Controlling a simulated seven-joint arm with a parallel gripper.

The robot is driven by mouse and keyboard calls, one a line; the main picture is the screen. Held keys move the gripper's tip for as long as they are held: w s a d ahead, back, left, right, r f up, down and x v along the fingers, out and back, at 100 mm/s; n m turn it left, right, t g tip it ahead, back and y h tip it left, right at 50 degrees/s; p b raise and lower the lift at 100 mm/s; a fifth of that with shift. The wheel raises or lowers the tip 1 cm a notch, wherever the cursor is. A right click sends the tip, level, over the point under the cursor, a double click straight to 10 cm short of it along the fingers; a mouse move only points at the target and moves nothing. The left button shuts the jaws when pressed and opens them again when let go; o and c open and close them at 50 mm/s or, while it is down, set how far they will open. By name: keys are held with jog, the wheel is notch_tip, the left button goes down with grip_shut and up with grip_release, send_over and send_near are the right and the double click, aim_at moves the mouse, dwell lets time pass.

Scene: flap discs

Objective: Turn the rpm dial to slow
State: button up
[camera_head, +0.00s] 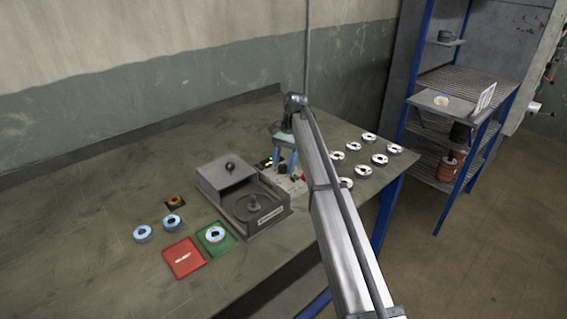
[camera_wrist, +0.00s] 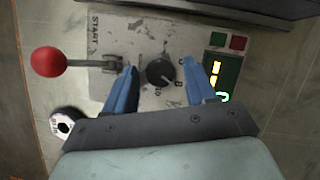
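The rpm dial, a black round knob (camera_wrist: 160,72), sits on a worn pale control panel (camera_wrist: 140,32) in the wrist view. A light pointer mark on it points toward the lower right, near markings too small to read surely. My gripper (camera_wrist: 160,84) is open, with one blue finger on each side of the dial and a visible gap to both. Whether the fingertips are level with the knob cannot be told. In the head view my gripper (camera_head: 284,160) is over the panel (camera_head: 290,183), and the dial is hidden there.
A red-ball lever (camera_wrist: 48,62) marked START stands left of the dial; a small lit display (camera_wrist: 222,75) is at right. A grey machine (camera_head: 262,222) stands beside the panel. Several discs (camera_head: 380,160) lie behind my arm. Red (camera_head: 172,252) and green (camera_head: 222,250) mats lie front left.

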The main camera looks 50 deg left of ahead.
dwell(0.3)
jog(key=shift+w+a+r, duration=0.1)
jog(key=shift+w+r, duration=0.05)
jog(key=shift+r, duration=0.3)
jog(key=shift+w+a+r, duration=0.1)
jog(key=shift+w+a, duration=0.05)
jog(key=shift+w, duration=0.2)
jog(key=w+a, duration=0.1)
jog(key=w, duration=0.2)
jog(key=w+a, duration=0.1)
jog(key=w, duration=0.2)
jog(key=w+a, duration=0.1)
jog(key=w, duration=0.2)
jog(key=shift+w, duration=0.35)
jog(key=shift+w+a, duration=0.15)
jog(key=shift+w, duration=0.4)
